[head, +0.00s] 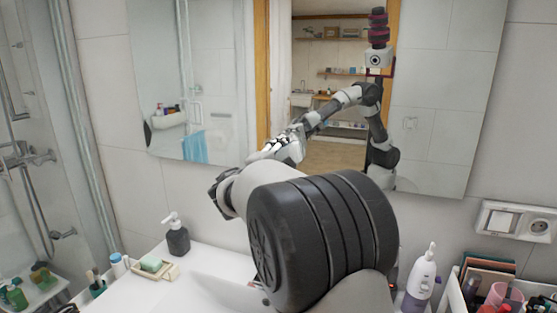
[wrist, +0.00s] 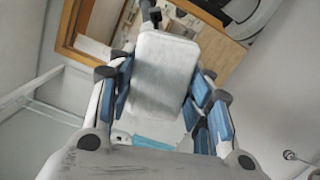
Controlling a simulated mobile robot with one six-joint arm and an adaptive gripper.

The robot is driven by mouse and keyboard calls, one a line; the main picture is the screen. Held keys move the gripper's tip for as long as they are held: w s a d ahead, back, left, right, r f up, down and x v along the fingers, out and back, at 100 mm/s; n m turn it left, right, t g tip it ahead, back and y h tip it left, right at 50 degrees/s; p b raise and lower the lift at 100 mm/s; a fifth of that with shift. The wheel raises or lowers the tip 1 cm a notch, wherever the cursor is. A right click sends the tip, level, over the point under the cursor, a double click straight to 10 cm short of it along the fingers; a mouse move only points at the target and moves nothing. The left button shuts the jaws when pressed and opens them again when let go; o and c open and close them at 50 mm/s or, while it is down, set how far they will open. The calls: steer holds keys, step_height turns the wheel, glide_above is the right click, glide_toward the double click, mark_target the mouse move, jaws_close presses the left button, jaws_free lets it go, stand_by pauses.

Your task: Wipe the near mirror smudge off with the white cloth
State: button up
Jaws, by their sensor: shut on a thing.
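My gripper (wrist: 161,90) is shut on the white cloth (wrist: 166,72), a pale folded pad between its blue-grey fingers in the wrist view. The large mirror (head: 440,70) fills the back wall in the head view and reflects my arm. My arm's large dark joint covers the lower middle of the mirror. Gripper parts show just above my arm, at the end of the reflected arm; I cannot tell real from reflected there, or whether the cloth touches the glass. I cannot make out the near smudge for certain.
A dark soap dispenser (head: 177,236), a soap dish (head: 156,268) and a white-purple bottle (head: 420,280) stand on the white counter (head: 205,290). A filled organizer is at lower right. A wall socket (head: 540,226) is at the right, a glass shower at the left.

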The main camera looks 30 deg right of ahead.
mark_target(298, 157)
steer(key=shift+s+d+b, duration=1.35)
steer(key=shift+d+b, duration=0.05)
steer(key=shift+b, duration=0.6)
steer(key=shift+w+a+r, duration=0.1)
steer(key=shift+w+a, duration=1.2)
steer(key=shift+w+a+r+p, duration=0.45)
steer(key=shift+w+a+p, duration=0.25)
steer(key=shift+w+a, duration=0.2)
steer(key=shift+w+a+r+p, duration=0.5)
steer(key=shift+w+a+p, duration=0.25)
steer(key=shift+w+a, duration=0.2)
steer(key=shift+w+a+r+p, duration=0.45)
steer(key=shift+w+a+p, duration=0.25)
steer(key=shift+w+a, duration=0.2)
steer(key=shift+s+d+f+b, duration=0.2)
steer(key=shift+s+d+b, duration=0.2)
steer(key=shift+b, duration=0.3)
steer(key=shift+s+d+b, duration=2.15)
steer(key=shift+s+b, duration=0.05)
steer(key=shift+b, duration=0.3)
steer(key=shift+s+d+r, duration=0.1)
steer(key=shift+s+d, duration=1.35)
steer(key=shift+s, duration=0.05)
